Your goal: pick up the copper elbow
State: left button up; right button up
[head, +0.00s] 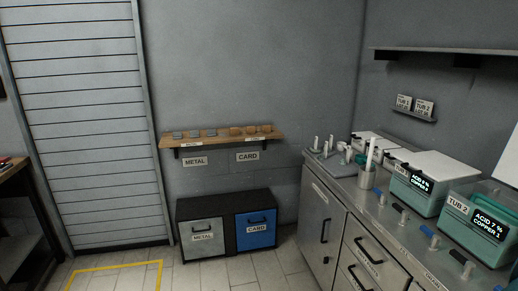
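I cannot make out a copper elbow in the head view. Small grey pieces (195,133) and small brown pieces (250,129) stand in a row on a wooden wall shelf (222,140); their exact shapes are too small to tell. Several upright pale parts (330,144) stand at the far end of the steel counter (382,212). Neither of my grippers is in view.
Below the shelf stand a grey METAL bin (203,239) and a blue CARD bin (256,229). Green tub units TUB 1 (418,186) and TUB 2 (478,226) line the counter at right. A dark bench (14,225) is at left. The floor between is clear.

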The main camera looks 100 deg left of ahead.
aim_at(315, 151)
jog(key=u, duration=2.75)
jog(key=i+z, duration=0.1)
jog(key=z, duration=0.25)
jog(key=i+j+z, duration=0.1)
jog(key=z, duration=0.3)
jog(key=j+z, duration=0.2)
jog(key=z, duration=0.15)
jog(key=i+j+z, duration=0.15)
jog(key=j, duration=0.15)
jog(key=i+j+z, duration=0.2)
jog(key=j+z, duration=0.15)
jog(key=j, duration=0.25)
jog(key=i+j+z, duration=0.15)
jog(key=j, duration=0.35)
jog(key=j+z, duration=0.1)
jog(key=j, duration=0.35)
jog(key=i+j, duration=0.1)
jog(key=j, duration=1.2)
jog(key=i+j+z, duration=0.1)
jog(key=j, duration=0.55)
jog(key=i, duration=0.05)
